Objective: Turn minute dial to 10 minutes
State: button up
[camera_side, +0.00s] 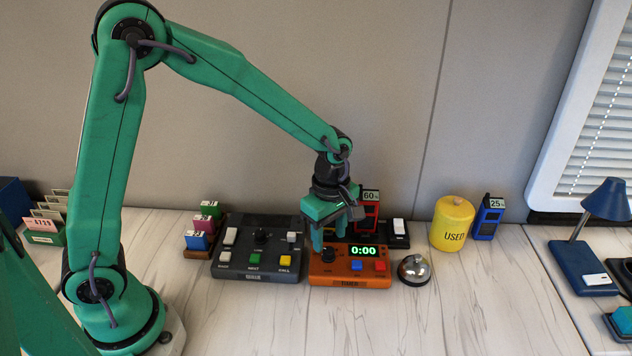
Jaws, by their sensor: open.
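An orange timer box (350,282) stands on the white table, with a green display (363,251) reading 0:00. A black dial (328,255) shows at the left of its top face, partly hidden by my fingers. Below the display are a blue button (356,265) and a red button (380,266). My gripper (329,240) is open and points down just above the dial. I cannot tell whether its fingers touch the dial.
A dark grey control box (232,271) with knobs and buttons stands close on the left. A silver bell (414,270) sits close on the right. A yellow canister (452,224) and a blue device (487,218) stand behind right. The table front is clear.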

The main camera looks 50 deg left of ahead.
aim_at(329, 249)
jog(key=shift+f, duration=1.85)
jog(key=c, duration=1)
